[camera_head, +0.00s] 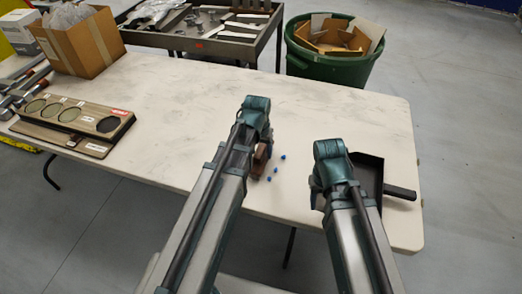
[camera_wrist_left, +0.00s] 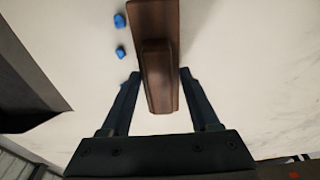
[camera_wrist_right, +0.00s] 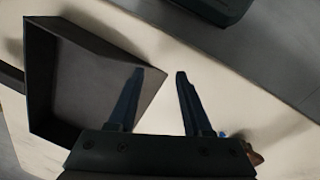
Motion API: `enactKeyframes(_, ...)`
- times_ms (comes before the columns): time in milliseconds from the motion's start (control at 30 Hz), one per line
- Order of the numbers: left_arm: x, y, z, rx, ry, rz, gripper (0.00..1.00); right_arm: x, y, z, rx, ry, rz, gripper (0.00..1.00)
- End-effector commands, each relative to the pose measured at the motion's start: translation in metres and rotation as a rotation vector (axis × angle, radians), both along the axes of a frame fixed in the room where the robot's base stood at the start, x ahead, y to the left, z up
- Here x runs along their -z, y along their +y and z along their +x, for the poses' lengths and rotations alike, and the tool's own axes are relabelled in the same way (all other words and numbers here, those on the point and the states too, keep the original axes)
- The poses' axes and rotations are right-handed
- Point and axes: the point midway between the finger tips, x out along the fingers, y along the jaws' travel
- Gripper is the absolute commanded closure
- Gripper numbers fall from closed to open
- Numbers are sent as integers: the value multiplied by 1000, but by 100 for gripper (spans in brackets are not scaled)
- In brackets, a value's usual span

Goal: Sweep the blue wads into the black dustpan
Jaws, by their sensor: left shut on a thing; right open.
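The brush (camera_head: 260,160) is partly hidden behind my left arm in the head view. The black dustpan (camera_head: 368,176) lies at the table's right end, its handle (camera_head: 400,193) pointing right. My right gripper (camera_wrist_right: 158,75) is open and empty beside the dustpan (camera_wrist_right: 100,75), whose body my arm partly hides in the head view.
A wooden board with round recesses (camera_head: 75,118) and a cardboard box (camera_head: 85,45) stand at the table's left. A green bin (camera_head: 330,68) and a dark tool cart (camera_head: 190,42) stand behind the table (camera_head: 200,85). The table's middle is clear.

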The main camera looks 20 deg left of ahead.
Motion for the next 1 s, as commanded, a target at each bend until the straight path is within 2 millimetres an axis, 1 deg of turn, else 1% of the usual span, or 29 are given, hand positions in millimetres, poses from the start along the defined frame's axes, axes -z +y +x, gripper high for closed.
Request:
enactKeyframes(267, 1, 0, 0, 0, 0, 0, 82, 1, 0, 0, 0, 0, 0, 50)
enactKeyframes(1000, 11, 0, 0, 0, 0, 0, 82, 11, 0, 0, 0, 0, 0, 50)
